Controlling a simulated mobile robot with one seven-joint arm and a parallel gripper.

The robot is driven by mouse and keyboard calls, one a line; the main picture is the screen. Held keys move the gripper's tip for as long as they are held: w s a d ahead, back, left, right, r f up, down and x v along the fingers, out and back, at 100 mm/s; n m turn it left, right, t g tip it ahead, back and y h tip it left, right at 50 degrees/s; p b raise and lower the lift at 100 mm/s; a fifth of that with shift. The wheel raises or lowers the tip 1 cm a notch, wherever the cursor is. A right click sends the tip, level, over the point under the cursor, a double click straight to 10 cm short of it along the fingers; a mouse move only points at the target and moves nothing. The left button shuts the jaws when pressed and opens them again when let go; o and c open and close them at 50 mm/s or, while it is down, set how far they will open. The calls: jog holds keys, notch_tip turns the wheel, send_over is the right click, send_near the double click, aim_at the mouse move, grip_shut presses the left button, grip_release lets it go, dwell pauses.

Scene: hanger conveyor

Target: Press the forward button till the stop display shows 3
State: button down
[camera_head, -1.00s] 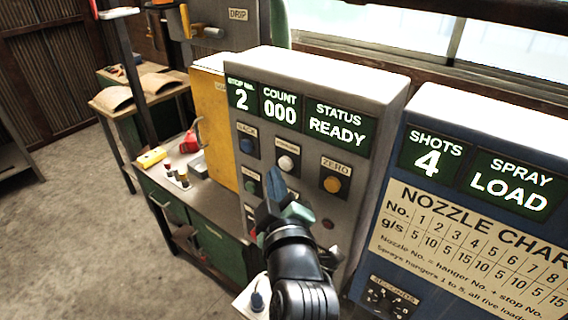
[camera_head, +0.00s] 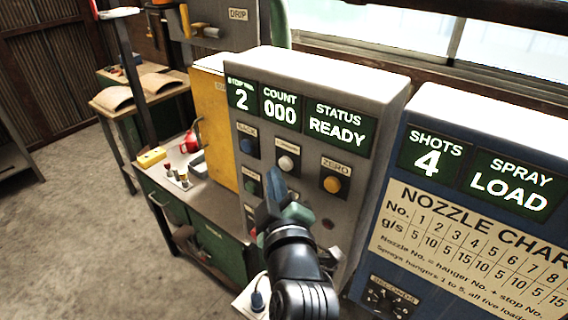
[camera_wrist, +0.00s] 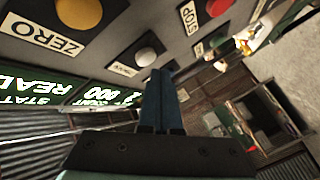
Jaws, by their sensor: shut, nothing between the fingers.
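The grey control panel (camera_head: 370,85) stands in front of me. Its stop display (camera_head: 241,96) reads 2, with COUNT 000 and STATUS READY beside it. A white button (camera_head: 286,163) sits in the middle of the panel under a small label too blurred to read; it is likely the forward button. It also shows in the wrist view (camera_wrist: 146,57). My gripper (camera_head: 275,185) is shut and empty, below the white button in the head view. In the wrist view the fingertips (camera_wrist: 161,72) are close beside that button; I cannot tell whether they touch it.
A blue button (camera_head: 247,146) is left of the white one and a yellow ZERO button (camera_head: 332,184) right. A red STOP button (camera_wrist: 217,8) shows in the wrist view. The blue spray panel (camera_head: 395,205) stands at right. A bench (camera_head: 208,197) is at left.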

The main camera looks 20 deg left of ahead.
jog(key=shift+w, duration=0.15)
jog(key=shift+w+d+b, duration=0.15)
jog(key=shift+w+b, duration=0.15)
jog(key=shift+b, duration=0.1)
